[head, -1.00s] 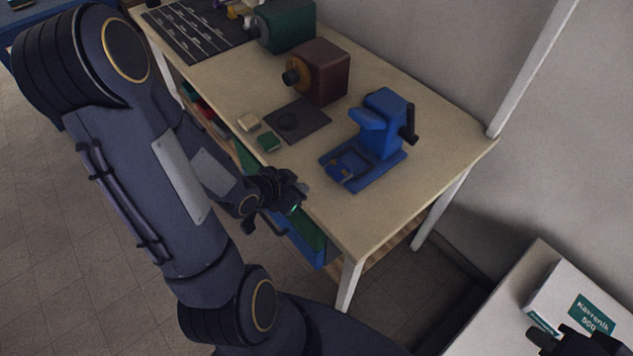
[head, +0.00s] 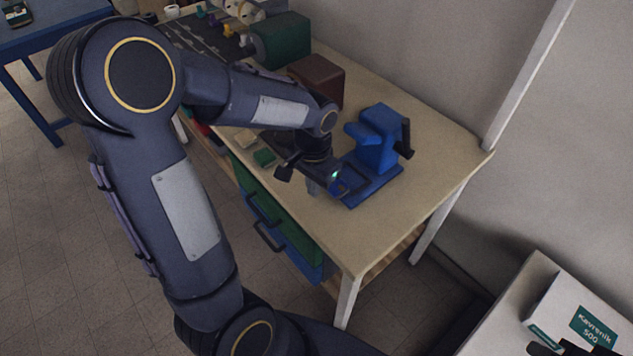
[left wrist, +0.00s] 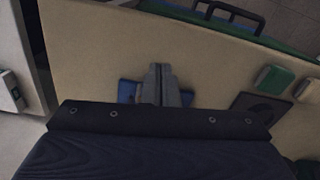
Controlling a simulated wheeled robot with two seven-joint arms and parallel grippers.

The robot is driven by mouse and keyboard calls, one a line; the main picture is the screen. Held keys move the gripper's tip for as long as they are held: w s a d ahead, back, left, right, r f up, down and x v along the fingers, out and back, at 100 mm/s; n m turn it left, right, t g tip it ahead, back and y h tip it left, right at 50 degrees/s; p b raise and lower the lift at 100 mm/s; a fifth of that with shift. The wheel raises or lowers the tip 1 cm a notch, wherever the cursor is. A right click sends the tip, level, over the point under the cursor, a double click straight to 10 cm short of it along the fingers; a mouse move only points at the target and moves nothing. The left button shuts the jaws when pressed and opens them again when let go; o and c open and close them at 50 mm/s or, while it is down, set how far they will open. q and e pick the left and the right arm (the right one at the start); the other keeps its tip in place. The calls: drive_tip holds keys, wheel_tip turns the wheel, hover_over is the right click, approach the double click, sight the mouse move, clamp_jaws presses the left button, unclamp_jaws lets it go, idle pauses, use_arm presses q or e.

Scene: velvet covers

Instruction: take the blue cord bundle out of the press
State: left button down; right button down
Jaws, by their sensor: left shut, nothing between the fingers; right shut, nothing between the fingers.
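The blue press (head: 380,140) stands on the wooden workbench, with its column and dark handle to the right and its flat base towards the front. My left gripper (head: 313,188) is shut and empty, pointing down beside the front-left end of the base. I cannot tell whether it touches the base. In the left wrist view the shut fingers (left wrist: 160,70) cover the middle of the blue base (left wrist: 127,91), which shows on both sides. I cannot make out the cord bundle; the gripper partly hides the base. My right gripper (head: 562,349) is shut at the bottom right edge, partly cut off.
On the workbench (head: 420,195) stand a brown block-shaped machine (head: 318,77) and a green one (head: 281,40). A small green block (head: 264,157) lies near the front edge. A white box (head: 575,315) stands on a table at lower right. The bench's right end is clear.

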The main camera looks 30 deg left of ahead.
sight(313, 213)
use_arm(q)
wheel_tip(313, 213, down, 8)
drive_tip(key=shift+s+r, duration=0.1)
drive_tip(key=shift+r, duration=0.05)
drive_tip(key=w, duration=0.3)
drive_tip(key=shift+w+d+r+p, duration=0.25)
drive_tip(key=shift+w+d+p, duration=0.05)
drive_tip(key=shift+w+p, duration=0.05)
drive_tip(key=shift+w, duration=0.2)
use_arm(e)
drive_tip(key=shift+r, duration=0.3)
use_arm(q)
drive_tip(key=shift+w, duration=0.1)
